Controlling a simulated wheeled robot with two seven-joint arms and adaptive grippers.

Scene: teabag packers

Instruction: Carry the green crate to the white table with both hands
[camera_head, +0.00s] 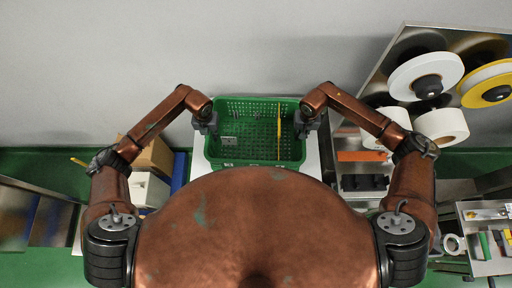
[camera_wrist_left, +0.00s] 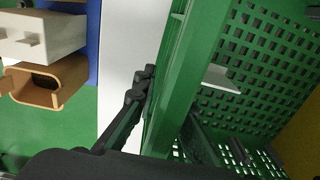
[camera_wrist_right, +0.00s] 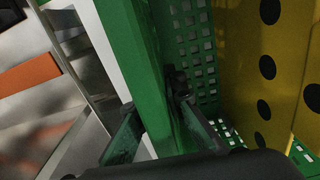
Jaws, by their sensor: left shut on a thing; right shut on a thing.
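The green crate (camera_head: 258,151) is in the middle of the head view, in front of my body, above or on a white table (camera_head: 312,152). It has perforated walls and floor. My left gripper (camera_head: 212,126) is shut on the crate's left side wall. In the left wrist view its fingers (camera_wrist_left: 142,88) are at the green rim (camera_wrist_left: 176,75). My right gripper (camera_head: 303,126) is shut on the crate's right side wall. In the right wrist view one finger is on each side of the green wall (camera_wrist_right: 145,75). I cannot tell whether the crate touches the table.
A yellow perforated strip (camera_head: 279,130) and a small grey item (camera_head: 229,140) are inside the crate. A metal machine with white rolls (camera_head: 426,78) stands at the right. Cardboard and white boxes (camera_head: 150,188) stand at the left. A grey wall is behind.

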